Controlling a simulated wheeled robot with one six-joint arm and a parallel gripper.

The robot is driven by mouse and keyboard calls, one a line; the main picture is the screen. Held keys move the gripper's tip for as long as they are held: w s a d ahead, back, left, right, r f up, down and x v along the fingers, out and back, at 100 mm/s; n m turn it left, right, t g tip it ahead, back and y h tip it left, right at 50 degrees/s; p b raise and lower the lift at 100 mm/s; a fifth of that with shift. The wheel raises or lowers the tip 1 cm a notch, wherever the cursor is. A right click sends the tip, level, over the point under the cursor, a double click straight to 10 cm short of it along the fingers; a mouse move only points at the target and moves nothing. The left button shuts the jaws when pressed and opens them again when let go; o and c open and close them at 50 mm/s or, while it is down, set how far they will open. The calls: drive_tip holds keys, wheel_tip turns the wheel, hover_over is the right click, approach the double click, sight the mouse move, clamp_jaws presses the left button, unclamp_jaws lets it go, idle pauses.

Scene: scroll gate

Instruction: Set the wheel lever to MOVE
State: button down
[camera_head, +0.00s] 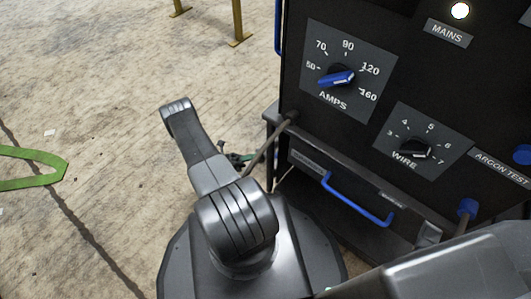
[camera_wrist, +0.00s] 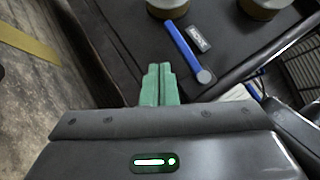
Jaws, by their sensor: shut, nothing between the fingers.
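The wheel lever (camera_wrist: 184,45) is a blue bar in the wrist view, on a dark flat surface. It slants up and to the left from a round grey pivot (camera_wrist: 204,76). A small dark label (camera_wrist: 199,37) with pale letters, seemingly MOVE, lies just right of the bar. My gripper (camera_wrist: 159,68) has green fingers, shut together with nothing between them. In the picture its tips are left of the lever and apart from it. I cannot make out the lever or the fingers in the head view.
A dark machine (camera_head: 390,75) with an AMPS dial (camera_head: 337,77), a WIRE dial (camera_head: 415,150) and a blue drawer handle (camera_head: 357,199) stands at the right. Two round tan-sided pieces (camera_wrist: 262,9) sit beyond the lever. Open floor (camera_head: 90,90) with a green strap (camera_head: 40,155) lies left.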

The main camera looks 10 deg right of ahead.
drive_tip(key=shift+v, duration=1.4)
drive_tip(key=x, duration=0.7)
drive_tip(key=s+d+f+n+t+y+b, duration=0.1)
drive_tip(key=s+f+n, duration=0.1)
drive_tip(key=s, duration=0.3)
drive_tip(key=shift+s+f+n+y, duration=0.2)
drive_tip(key=shift+f+n+y, duration=0.2)
drive_tip(key=shift+f, duration=0.2)
drive_tip(key=shift+w+d, duration=0.1)
